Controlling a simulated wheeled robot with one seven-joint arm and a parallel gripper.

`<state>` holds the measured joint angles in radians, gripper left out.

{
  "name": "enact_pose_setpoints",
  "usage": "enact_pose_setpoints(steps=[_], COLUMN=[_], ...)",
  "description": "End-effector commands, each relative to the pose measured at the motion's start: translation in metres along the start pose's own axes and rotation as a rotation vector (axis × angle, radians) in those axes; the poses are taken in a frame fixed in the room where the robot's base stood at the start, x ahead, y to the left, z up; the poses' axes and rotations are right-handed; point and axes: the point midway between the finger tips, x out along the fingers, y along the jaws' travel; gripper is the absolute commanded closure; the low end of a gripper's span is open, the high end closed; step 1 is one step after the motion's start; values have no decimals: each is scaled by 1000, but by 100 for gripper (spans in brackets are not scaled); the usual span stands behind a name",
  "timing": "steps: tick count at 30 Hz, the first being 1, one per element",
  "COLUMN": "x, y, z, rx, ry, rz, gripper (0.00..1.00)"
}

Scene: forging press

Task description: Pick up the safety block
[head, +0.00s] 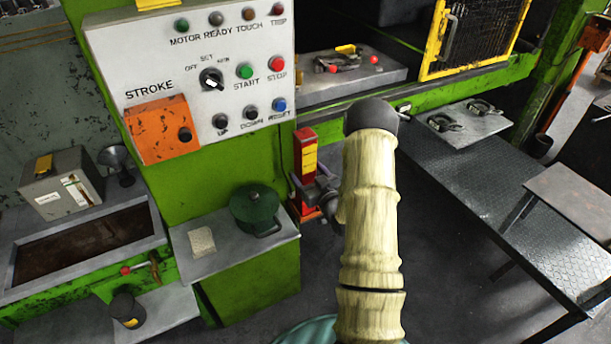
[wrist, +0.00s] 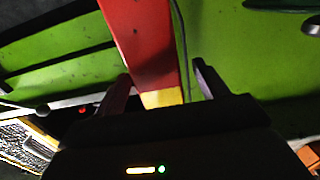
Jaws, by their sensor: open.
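The safety block is a tall red and yellow bar. In the head view the safety block (head: 309,160) stands upright against the green press frame, right of the control panel. My gripper (head: 318,188) is at its right side, partly hidden by my cream-sleeved arm. In the wrist view the red part of the safety block (wrist: 146,40) runs from the top edge down to a yellow band between the two dark fingers. My gripper (wrist: 163,76) is open, with one finger on each side of the block. I cannot tell whether either finger touches it.
A control panel (head: 205,75) is left of the block. A green lidded pot (head: 255,208) stands on a grey shelf (head: 195,258) at lower left of the block. A dark tread-plate platform (head: 480,185) lies to the right. Dark floor shows between the press and this platform.

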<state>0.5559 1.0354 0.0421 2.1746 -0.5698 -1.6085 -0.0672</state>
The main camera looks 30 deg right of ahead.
Motion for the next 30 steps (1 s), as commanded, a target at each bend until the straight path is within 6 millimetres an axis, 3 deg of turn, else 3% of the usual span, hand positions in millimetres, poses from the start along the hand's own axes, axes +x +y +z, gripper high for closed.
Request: enact_pose_setpoints(steps=[9, 26, 30], x=[39, 42, 42], y=[2, 1, 1], z=[-2, 0, 0], rx=[0, 0, 0], ry=[0, 0, 0], rz=[1, 0, 0], gripper=[27, 27, 51])
